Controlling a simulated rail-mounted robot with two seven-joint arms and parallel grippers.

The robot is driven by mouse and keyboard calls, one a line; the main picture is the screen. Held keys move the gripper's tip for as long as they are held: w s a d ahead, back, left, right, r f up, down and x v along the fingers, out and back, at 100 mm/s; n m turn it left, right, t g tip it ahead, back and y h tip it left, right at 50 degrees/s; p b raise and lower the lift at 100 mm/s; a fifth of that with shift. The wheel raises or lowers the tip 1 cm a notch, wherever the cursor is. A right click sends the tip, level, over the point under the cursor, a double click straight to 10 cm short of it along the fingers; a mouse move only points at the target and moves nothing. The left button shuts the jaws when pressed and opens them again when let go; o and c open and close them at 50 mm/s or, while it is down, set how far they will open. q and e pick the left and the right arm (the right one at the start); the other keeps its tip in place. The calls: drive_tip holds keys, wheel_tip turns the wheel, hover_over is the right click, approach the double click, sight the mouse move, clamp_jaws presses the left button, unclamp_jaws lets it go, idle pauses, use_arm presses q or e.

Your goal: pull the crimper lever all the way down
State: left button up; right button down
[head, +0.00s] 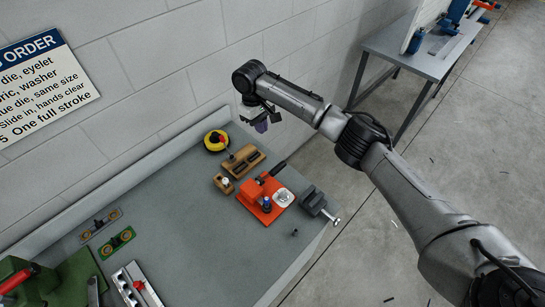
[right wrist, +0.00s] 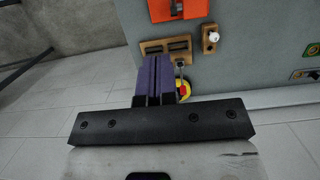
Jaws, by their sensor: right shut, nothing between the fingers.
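The orange-red bench tool (head: 262,200) stands on the grey bench, with a black lever handle (head: 279,168) slanting up and back to the right. Its base shows at the top edge of the right wrist view (right wrist: 178,8). A green machine (head: 45,283) with a red handle (head: 18,279) is cut off at lower left; I cannot tell for certain which of the two is the crimper. My right gripper (head: 262,126), with purple fingers, is shut and empty above the bench's back edge, apart from both levers. Its fingers meet in the right wrist view (right wrist: 156,62). My left gripper is not in view.
A slotted wooden block (head: 243,160), a small wooden block (head: 223,184) and a yellow tape roll (head: 215,141) lie near the wall. A dark vise (head: 313,201) sits at the bench's right edge. The middle of the bench (head: 190,235) is clear.

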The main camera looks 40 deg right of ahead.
drive_tip(key=f, duration=0.1)
drive_tip(key=p, duration=0.1)
approach(271, 173)
drive_tip(key=w+d+f, duration=0.3)
drive_tip(key=w+f, duration=0.1)
drive_tip(key=f, duration=0.1)
drive_tip(key=shift+s+d+f+p, duration=0.1)
drive_tip(key=shift+s+f+p, duration=0.35)
drive_tip(key=shift+s, duration=0.45)
drive_tip(key=shift+s+d+f+p, duration=0.1)
drive_tip(key=shift+s+f+p, duration=0.2)
drive_tip(key=shift+s+f, duration=0.4)
drive_tip(key=shift+s+a+r, duration=0.1)
drive_tip(key=shift+s+r, duration=0.05)
